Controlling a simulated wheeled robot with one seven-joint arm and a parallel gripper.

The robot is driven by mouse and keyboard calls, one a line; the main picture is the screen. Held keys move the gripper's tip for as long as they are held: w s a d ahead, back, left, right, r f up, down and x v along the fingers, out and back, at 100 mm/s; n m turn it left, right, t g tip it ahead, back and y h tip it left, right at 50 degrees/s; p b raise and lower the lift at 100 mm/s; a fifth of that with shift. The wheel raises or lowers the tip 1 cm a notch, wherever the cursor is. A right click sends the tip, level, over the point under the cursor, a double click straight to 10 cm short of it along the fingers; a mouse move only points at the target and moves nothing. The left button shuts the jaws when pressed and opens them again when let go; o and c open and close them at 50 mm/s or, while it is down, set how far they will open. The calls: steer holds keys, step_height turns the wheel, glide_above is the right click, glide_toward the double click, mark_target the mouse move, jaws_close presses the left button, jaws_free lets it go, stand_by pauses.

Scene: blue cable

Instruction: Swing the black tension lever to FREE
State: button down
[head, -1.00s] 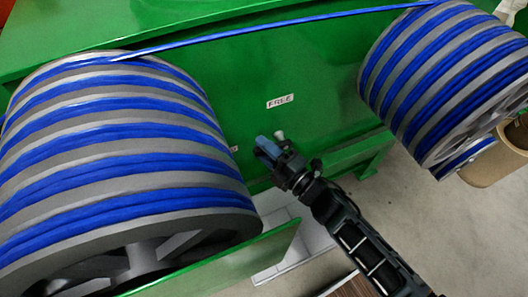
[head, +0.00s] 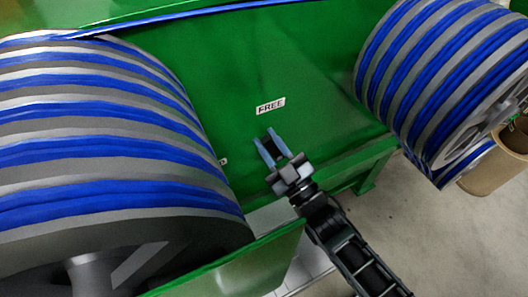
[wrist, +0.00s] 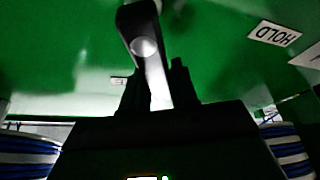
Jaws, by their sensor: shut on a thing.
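The tension lever (wrist: 148,58) shows in the wrist view as a dark-edged bar with a pale, shiny face, running down between the two fingers. My gripper (wrist: 153,88) is shut on it. In the head view my gripper (head: 269,146) is in front of the green panel, just below the white FREE label (head: 270,106). I cannot make out the lever there. A HOLD label (wrist: 274,33) is at the upper right of the wrist view. How far the lever is from FREE is not clear.
A large reel of blue cable (head: 100,150) fills the left of the head view. Another reel (head: 435,75) stands at the right. A blue cable spans between them above the panel (head: 310,70). A green plate (head: 245,268) lies below my gripper, left of my arm.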

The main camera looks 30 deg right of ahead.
steer(key=shift+s+d+r+m+h+b, duration=0.1)
steer(key=shift+d+m+h+b, duration=0.4)
steer(key=shift+m, duration=0.65)
steer(key=shift+w+d+m+h+b, duration=0.1)
steer(key=shift+d+m+h, duration=0.15)
steer(key=shift+m+h, duration=0.65)
steer(key=shift+s+d+r+m+h+b, duration=0.1)
steer(key=shift+d+m+h+b, duration=0.25)
steer(key=shift+m, duration=1)
steer(key=shift+d+m, duration=0.15)
steer(key=shift+m, duration=0.15)
steer(key=c, duration=1)
jaws_free()
steer(key=shift+o, duration=0.2)
steer(key=v, duration=0.7)
steer(key=shift+s+f+b, duration=0.2)
steer(key=shift+s+b, duration=0.15)
steer(key=shift+b, duration=0.05)
